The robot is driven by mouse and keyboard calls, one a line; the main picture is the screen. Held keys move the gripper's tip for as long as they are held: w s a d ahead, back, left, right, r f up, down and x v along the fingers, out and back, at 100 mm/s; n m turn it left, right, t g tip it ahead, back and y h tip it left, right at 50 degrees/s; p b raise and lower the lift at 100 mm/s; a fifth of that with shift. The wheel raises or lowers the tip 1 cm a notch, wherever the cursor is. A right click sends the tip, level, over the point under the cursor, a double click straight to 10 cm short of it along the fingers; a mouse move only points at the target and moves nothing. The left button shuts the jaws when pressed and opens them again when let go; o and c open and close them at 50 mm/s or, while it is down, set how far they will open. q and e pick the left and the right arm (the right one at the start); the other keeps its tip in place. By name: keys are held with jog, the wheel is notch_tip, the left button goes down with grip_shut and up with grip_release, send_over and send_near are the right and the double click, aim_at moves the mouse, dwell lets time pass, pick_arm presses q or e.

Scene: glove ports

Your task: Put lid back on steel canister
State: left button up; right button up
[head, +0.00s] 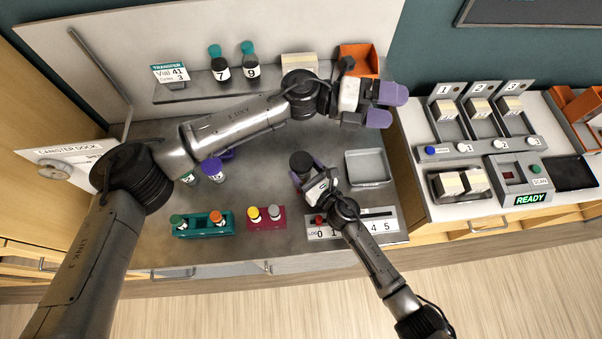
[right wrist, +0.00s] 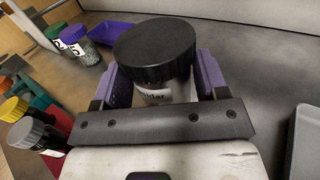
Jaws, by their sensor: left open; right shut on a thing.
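My right gripper (head: 306,174) is shut on a jar (right wrist: 160,96) with a wide ribbed black lid (right wrist: 155,45). The purple fingers stand on both sides of its labelled body. The black lid also shows in the head view (head: 301,160), over the middle of the bench. My left gripper (head: 384,106) is open and empty, above the bench's back right. A "CANISTER DOCK" sign (head: 75,150) stands at the far left, with a pale round piece (head: 58,169) by it. I cannot tell whether that is a lid. No steel canister is clearly identifiable; my left arm covers part of that area.
A teal rack (head: 188,231), a maroon rack (head: 266,224) and a numbered strip (head: 325,234) line the bench front. A grey tray (head: 368,168) lies right of my right gripper. Purple-capped vials (head: 212,168) stand left. A shelf (head: 185,97) holds vials. An orange bin (head: 358,60) is behind.

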pick_arm(q)
jog(key=w+r+n+t, duration=0.1)
jog(key=w+n+t, duration=0.75)
jog(key=n, duration=0.45)
jog(key=w+a+f+n+t+y, duration=0.4)
jog(key=f+n+y, duration=0.3)
jog(key=n, duration=0.7)
jog(key=s+a+f+n+g+y, duration=0.3)
jog(key=n, duration=0.1)
jog(key=s+a+f+n+g+y, duration=0.3)
jog(key=a+f+n+y, duration=0.1)
jog(key=s+a+f+n+g+y, duration=0.3)
jog(key=s+a+n, duration=0.1)
jog(key=shift+a+f+n, duration=0.15)
jog(key=shift+f+n, duration=0.25)
jog(key=shift+a+n+y, duration=0.3)
jog(key=shift+y, duration=0.1)
jog(key=shift+n, duration=0.5)
